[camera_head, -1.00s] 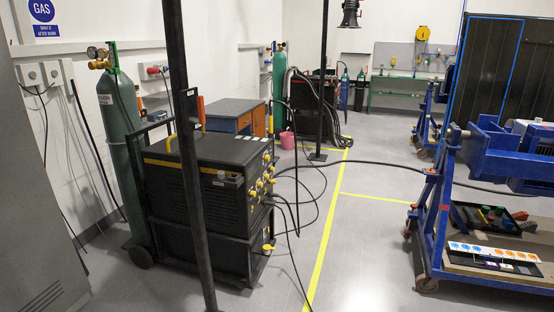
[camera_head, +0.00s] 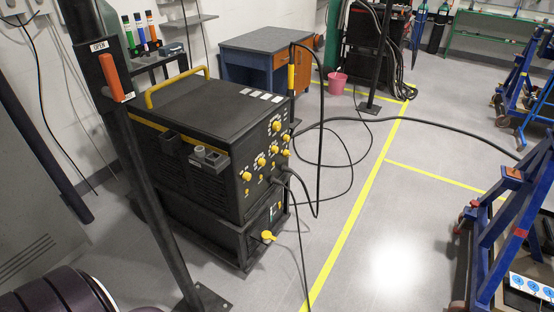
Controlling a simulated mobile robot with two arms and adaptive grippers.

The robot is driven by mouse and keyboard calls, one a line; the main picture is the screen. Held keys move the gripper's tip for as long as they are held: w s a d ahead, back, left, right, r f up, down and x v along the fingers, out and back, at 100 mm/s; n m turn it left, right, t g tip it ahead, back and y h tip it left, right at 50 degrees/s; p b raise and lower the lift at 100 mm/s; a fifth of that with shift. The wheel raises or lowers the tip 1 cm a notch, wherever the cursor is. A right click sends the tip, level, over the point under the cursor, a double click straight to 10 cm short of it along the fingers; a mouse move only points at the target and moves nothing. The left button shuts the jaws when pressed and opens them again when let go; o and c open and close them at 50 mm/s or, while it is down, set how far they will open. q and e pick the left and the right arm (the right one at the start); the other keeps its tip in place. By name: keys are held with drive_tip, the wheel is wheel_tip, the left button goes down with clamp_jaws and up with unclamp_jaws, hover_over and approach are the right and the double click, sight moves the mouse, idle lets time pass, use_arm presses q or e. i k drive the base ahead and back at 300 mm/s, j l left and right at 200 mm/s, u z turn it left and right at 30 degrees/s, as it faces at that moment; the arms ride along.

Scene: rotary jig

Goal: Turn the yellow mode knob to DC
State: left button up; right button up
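The black welding machine (camera_head: 205,110) stands left of centre, with a yellow handle on top. Its front panel faces right and is seen at a slant. Several yellow knobs sit on it, including a top knob (camera_head: 276,126), a middle knob (camera_head: 274,149), one lower left of that (camera_head: 262,161) and the lowest left knob (camera_head: 246,176). Panel lettering is too small to read, so I cannot tell which is the mode knob or where it points. A separate yellow knob or lever (camera_head: 267,236) is on the lower unit. Neither gripper is in view.
A dark post (camera_head: 150,190) with an orange lever marked OPEN (camera_head: 117,77) stands before the machine's left side. Black cables (camera_head: 303,235) trail from the panel over the floor. A blue frame (camera_head: 497,225) stands right. Floor between (camera_head: 390,220) is mostly clear.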

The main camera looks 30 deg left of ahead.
sight(247, 175)
drive_tip(key=i+l+u, duration=0.15)
drive_tip(key=i+u, duration=0.25)
drive_tip(key=i, duration=0.2)
drive_tip(key=i+l+u, duration=0.4)
drive_tip(key=i, duration=0.2)
drive_tip(key=i+l+u, duration=0.4)
drive_tip(key=i+j, duration=0.05)
drive_tip(key=i, duration=0.1)
